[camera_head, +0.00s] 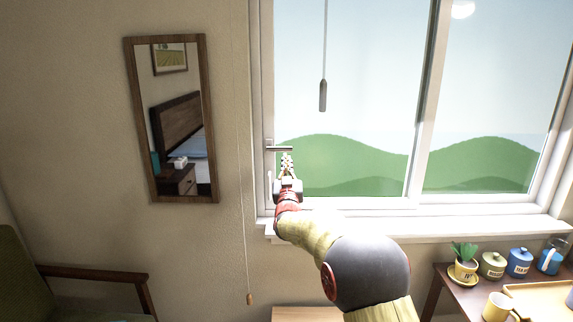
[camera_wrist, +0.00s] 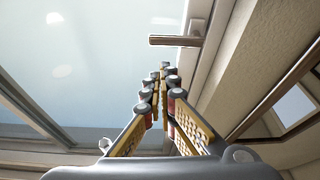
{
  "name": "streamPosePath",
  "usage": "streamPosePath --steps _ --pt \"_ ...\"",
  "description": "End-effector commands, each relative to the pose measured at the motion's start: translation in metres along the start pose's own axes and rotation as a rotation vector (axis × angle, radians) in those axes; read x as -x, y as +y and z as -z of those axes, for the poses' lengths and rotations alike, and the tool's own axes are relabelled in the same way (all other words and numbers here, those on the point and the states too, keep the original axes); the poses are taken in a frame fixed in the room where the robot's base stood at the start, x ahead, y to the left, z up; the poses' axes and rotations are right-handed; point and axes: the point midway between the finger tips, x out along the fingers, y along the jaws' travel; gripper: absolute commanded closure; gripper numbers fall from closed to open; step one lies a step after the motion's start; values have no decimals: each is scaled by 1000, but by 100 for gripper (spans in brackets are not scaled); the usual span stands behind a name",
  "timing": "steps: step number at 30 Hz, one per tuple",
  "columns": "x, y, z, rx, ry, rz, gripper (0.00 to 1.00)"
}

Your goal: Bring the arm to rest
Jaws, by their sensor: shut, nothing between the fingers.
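My gripper (camera_head: 287,160) is raised in front of the lower left corner of the window, just below the window handle (camera_head: 279,148) in the head view. In the wrist view my gripper (camera_wrist: 163,85) has its fingers brought together at the tips, with nothing held between them. The window handle (camera_wrist: 175,41) lies beyond the fingertips there, with a gap showing between them in that view. My arm reaches up and forward from the lower right of the head view.
A framed mirror (camera_head: 172,120) hangs left of the window. A pull cord with a grey weight (camera_head: 323,95) hangs before the glass. A desk (camera_head: 450,290) at lower right bears a potted plant (camera_head: 465,262), canisters and a yellow mug (camera_head: 497,307). An armchair (camera_head: 90,275) stands lower left.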

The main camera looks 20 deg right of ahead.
Motion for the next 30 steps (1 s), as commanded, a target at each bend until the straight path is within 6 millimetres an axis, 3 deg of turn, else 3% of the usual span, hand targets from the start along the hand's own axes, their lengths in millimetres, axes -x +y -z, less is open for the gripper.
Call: streamPosePath --steps 5,8,11,14,15,18,21,25,30 --pt "0 0 0 -3 0 0 100" --pt "0 -4 -9 -23 -35 13 100" --pt "5 -16 -41 -45 -146 56 100" --pt "29 -31 -97 -58 -322 113 100" --pt "44 -37 -120 -60 -401 137 100" --pt "94 -47 -160 -71 -616 198 100" --pt "153 -50 -170 -76 -819 249 100" --pt "242 -42 -158 -69 -1062 298 100" --pt "350 -18 -116 -45 -1301 330 100"
